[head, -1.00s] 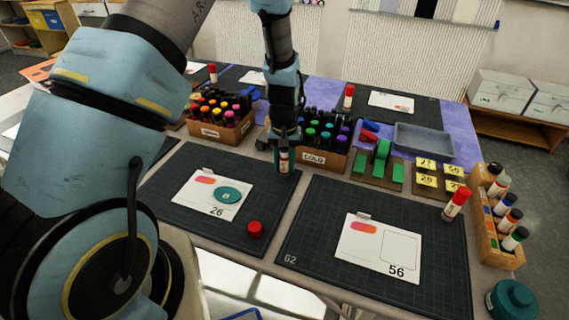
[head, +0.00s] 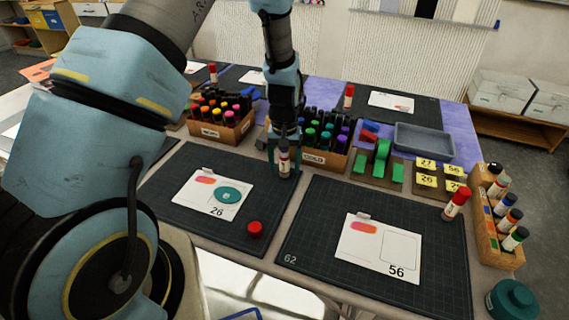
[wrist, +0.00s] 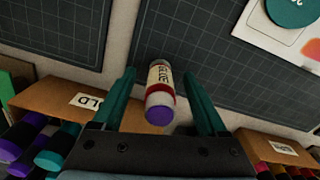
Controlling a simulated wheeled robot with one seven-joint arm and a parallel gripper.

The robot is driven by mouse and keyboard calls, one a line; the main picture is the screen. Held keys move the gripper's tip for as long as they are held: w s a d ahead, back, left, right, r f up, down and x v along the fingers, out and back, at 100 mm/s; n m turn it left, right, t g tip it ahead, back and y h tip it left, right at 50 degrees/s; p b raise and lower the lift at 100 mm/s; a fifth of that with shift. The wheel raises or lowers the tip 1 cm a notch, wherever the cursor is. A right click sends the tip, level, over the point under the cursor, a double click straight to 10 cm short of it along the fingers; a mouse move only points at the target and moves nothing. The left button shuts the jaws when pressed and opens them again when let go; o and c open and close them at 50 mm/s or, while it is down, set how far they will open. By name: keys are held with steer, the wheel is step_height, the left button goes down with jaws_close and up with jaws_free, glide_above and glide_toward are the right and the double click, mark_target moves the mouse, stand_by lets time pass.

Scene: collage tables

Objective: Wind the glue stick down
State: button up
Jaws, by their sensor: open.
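The glue stick (wrist: 160,84) stands on the dark mat between my gripper's two fingers in the wrist view. It has a white labelled body, a red band and a purple end facing the camera. My gripper (wrist: 165,95) is open, with a gap on each side of the stick. In the head view my gripper (head: 285,168) is over the far right corner of the left mat, with the glue stick (head: 284,164) partly hidden between its fingers. A red cap (head: 255,229) lies on the same mat, near its front edge.
The COLD marker box (head: 322,161) stands just behind my gripper, and another marker box (head: 222,131) is to its left. A card (head: 213,194) numbered 26 lies on the left mat (head: 188,228). Another capped glue stick (head: 456,204) stands on the right mat.

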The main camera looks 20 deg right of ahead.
steer(key=m, duration=0.9)
steer(key=shift+r+m, duration=0.1)
steer(key=shift+m, duration=0.3)
steer(key=m+p, duration=0.1)
steer(key=m, duration=0.4)
steer(key=shift+p, duration=0.3)
